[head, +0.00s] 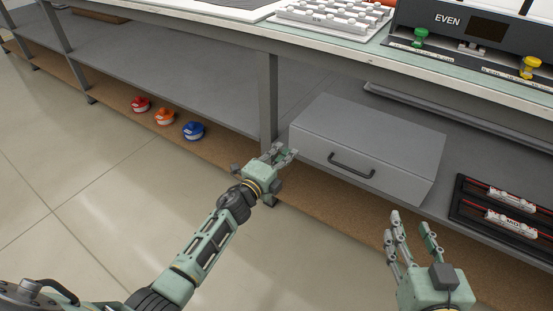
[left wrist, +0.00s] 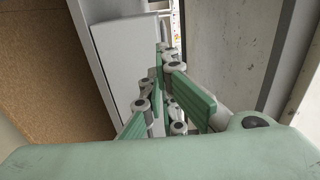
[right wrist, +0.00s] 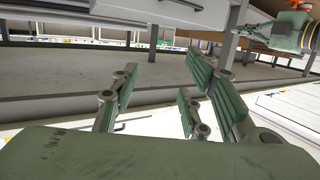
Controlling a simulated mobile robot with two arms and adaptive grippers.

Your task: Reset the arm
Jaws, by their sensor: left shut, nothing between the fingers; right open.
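My left gripper (head: 280,154) is shut and empty. In the head view it is by the table leg, just left of the grey drawer box (head: 385,138). In the left wrist view its green-padded fingers (left wrist: 165,95) are close together, with a grey panel behind them. My right gripper (head: 412,232) is open and empty in the lower right of the head view, in front of the lower shelf. In the right wrist view its fingers (right wrist: 160,100) stand apart with nothing between them.
Red (head: 140,104), orange (head: 164,117) and blue (head: 193,131) objects sit on the bottom board. Black trays (head: 480,216) lie on the shelf at right. The floor (head: 80,150) at left is clear.

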